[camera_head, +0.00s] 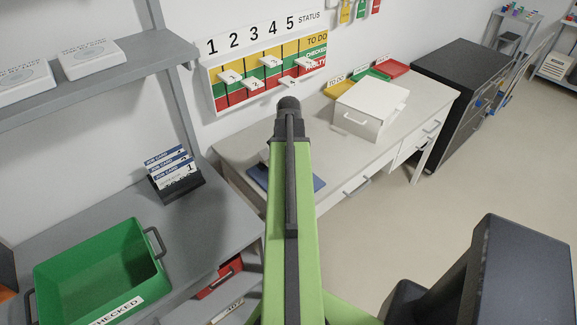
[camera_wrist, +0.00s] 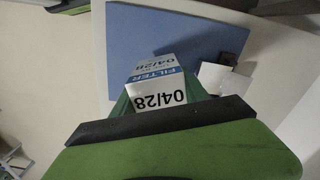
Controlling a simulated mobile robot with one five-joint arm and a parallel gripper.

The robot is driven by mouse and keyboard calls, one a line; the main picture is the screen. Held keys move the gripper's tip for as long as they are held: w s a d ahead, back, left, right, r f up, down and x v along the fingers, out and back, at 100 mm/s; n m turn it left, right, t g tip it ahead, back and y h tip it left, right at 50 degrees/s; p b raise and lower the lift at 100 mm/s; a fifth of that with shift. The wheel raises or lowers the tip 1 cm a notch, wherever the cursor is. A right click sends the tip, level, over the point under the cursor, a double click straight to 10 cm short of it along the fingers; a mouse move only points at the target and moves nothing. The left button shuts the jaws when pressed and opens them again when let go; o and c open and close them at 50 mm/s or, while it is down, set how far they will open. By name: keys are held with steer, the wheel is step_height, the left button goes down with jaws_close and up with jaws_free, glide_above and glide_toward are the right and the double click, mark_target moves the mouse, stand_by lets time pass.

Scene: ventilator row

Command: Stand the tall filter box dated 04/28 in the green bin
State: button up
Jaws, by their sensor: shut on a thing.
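The filter box (camera_wrist: 158,88) is white with a blue FILTER band and the date 04/28, printed upside down in the wrist view. My gripper (camera_wrist: 160,95) is shut on it, with a green finger on either side. The box is not visible in the head view, where my green arm blocks the middle. The green bin (camera_head: 138,249) stands on the grey bench at the lower left of the head view, with a CHECKED label on its front. The part of its inside that shows is empty. My gripper is apart from the bin, which the wrist view does not clearly show.
A job card holder (camera_head: 177,186) stands on the bench behind the bin. A red bin (camera_head: 219,278) is on a lower level. A blue flat item (camera_wrist: 140,35) lies beneath my gripper. A white desk (camera_head: 345,165) bears a white box (camera_head: 370,108) and coloured trays. A shelf (camera_head: 100,78) overhangs the left.

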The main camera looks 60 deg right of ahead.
steer(key=s+d+r+p, duration=0.1)
steer(key=s+r+p, duration=0.5)
steer(key=s, duration=0.5)
steer(key=shift+s+r+p, duration=0.3)
steer(key=shift+r, duration=0.65)
